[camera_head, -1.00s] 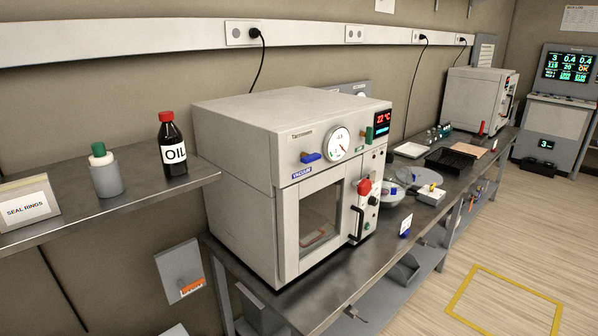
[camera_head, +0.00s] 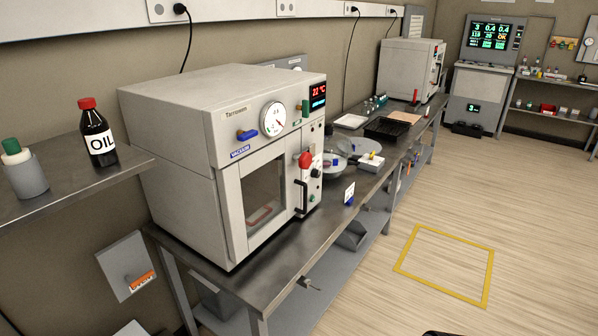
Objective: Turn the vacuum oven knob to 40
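The vacuum oven (camera_head: 180,125) is a light grey box on a steel bench, with a windowed door (camera_head: 264,193) that is shut. Its front carries a round dial gauge (camera_head: 273,118), a blue lever (camera_head: 246,134), a green lever (camera_head: 307,108) and a display (camera_head: 318,93) reading 22 °C in red. A red knob (camera_head: 305,159) and a small black knob (camera_head: 314,172) sit on the strip right of the door, above a black handle (camera_head: 301,197). Any scale marks on the knobs are too small to read. My gripper is not in view.
A steel shelf (camera_head: 75,182) at left holds an oil bottle (camera_head: 97,132) and a green-capped bottle (camera_head: 24,170). Along the bench (camera_head: 290,272) are a glass vessel, trays and a second oven (camera_head: 405,68). The floor around the yellow outline (camera_head: 445,264) is clear.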

